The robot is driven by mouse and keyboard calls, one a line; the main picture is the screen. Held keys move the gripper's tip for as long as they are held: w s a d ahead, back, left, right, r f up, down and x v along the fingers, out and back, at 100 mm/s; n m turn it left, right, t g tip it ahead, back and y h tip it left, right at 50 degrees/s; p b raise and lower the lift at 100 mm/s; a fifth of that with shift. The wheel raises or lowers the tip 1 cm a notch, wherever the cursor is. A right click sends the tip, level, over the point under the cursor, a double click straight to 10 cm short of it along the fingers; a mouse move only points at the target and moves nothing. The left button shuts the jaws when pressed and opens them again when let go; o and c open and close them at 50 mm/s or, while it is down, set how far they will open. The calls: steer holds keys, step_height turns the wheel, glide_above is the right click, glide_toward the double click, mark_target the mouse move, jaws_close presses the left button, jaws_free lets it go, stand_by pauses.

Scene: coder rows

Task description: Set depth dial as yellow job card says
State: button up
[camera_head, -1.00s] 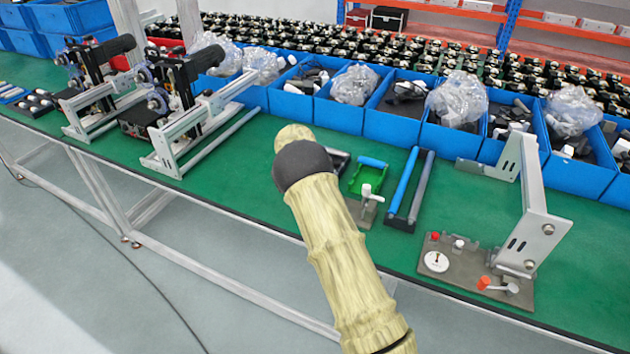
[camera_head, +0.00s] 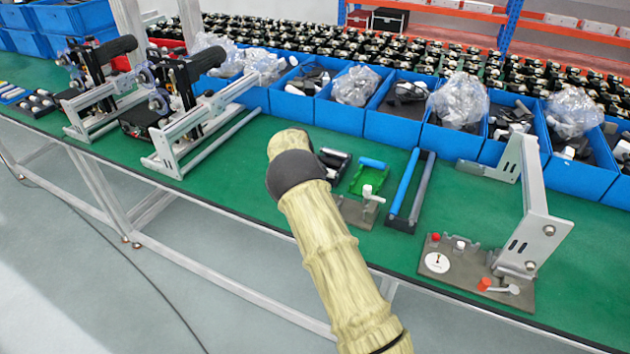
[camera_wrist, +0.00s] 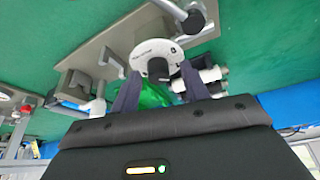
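A white round dial (camera_head: 437,262) with a small dark pointer lies on a brown-grey fixture plate (camera_head: 470,285) at the front right in the head view. Its pointer setting is too small to read. In the wrist view, my gripper (camera_wrist: 160,74) has its two dark fingers apart. A white disc (camera_wrist: 157,50) with small dark marks shows at and beyond the fingertips; I cannot tell whether it is the same dial or whether it is touched. A shiny green thing (camera_wrist: 160,95) shows between the fingers. No yellow job card can be made out.
On the plate are a red knob (camera_head: 436,237), an orange-tipped lever (camera_head: 485,284) and a tall grey bracket (camera_head: 535,215). Blue and grey bars (camera_head: 403,190) and a green tray (camera_head: 372,175) lie left of it. Blue bins (camera_head: 395,122) line the back.

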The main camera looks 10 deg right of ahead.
steer(key=shift+r, duration=0.1)
steer(key=b+v, duration=0.2)
steer(key=v, duration=1.5)
steer(key=s+d+f+n+y, duration=0.1)
steer(key=s+d+n, duration=0.15)
steer(key=s, duration=0.35)
steer(key=s+d+n+y, duration=0.1)
steer(key=s+d, duration=0.3)
steer(key=s, duration=0.1)
steer(key=s+a+f+n+y+p, duration=0.1)
steer(key=s+f+n, duration=0.2)
steer(key=s, duration=2.2)
steer(key=n, duration=0.3)
steer(key=shift+f+n+p, duration=0.25)
steer(key=shift+n+p, duration=0.05)
steer(key=shift+n, duration=0.05)
